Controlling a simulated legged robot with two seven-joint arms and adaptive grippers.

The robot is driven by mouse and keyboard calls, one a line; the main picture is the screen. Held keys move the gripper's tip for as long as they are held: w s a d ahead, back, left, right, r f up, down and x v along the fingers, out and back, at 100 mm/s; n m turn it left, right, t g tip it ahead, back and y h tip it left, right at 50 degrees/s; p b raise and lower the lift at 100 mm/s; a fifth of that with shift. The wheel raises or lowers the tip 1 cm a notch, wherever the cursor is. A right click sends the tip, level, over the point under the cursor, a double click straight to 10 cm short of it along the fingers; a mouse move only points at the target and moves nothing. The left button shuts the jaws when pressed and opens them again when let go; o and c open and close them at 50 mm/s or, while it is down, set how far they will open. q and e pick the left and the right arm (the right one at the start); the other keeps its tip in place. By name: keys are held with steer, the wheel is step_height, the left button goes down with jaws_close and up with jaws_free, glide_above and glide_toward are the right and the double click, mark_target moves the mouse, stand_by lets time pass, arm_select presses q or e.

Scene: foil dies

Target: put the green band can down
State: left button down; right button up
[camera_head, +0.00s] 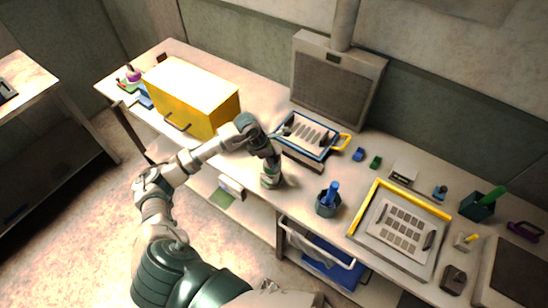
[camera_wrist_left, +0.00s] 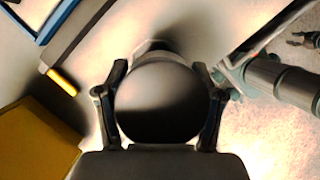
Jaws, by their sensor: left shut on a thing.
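My left gripper (camera_head: 269,168) is shut on the green band can (camera_head: 270,181), a grey can near the front edge of the workbench (camera_head: 262,205). The can looks upright; I cannot tell whether its base touches the bench. In the left wrist view the can's dark round top (camera_wrist_left: 160,103) sits between the two fingers of the left gripper (camera_wrist_left: 160,110). The fingers hide part of the can. A small claw-like part at the upper right of that view may be my right gripper; its state is unclear.
A yellow box (camera_head: 188,92) stands left of the gripper. A blue-edged tray (camera_head: 308,153) lies behind it. A dark cup with a blue item (camera_head: 328,203) stands to the right, then a yellow-edged panel (camera_head: 378,187). Some bare bench lies between can and cup.

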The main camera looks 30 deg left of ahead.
arm_select(q)
steer(key=shift+c, duration=2.2)
jaws_free()
steer(key=shift+w+a+f, duration=0.1)
steer(key=shift+o, duration=1.4)
steer(key=shift+a, duration=0.2)
steer(key=shift+a+r, duration=0.3)
steer(key=shift+r, duration=0.2)
steer(key=b+v, duration=0.1)
steer(key=v, duration=1)
steer(key=shift+s+r+b, duration=0.15)
steer(key=shift+s+b, duration=0.15)
steer(key=shift+b, duration=0.1)
steer(key=shift+d, duration=0.2)
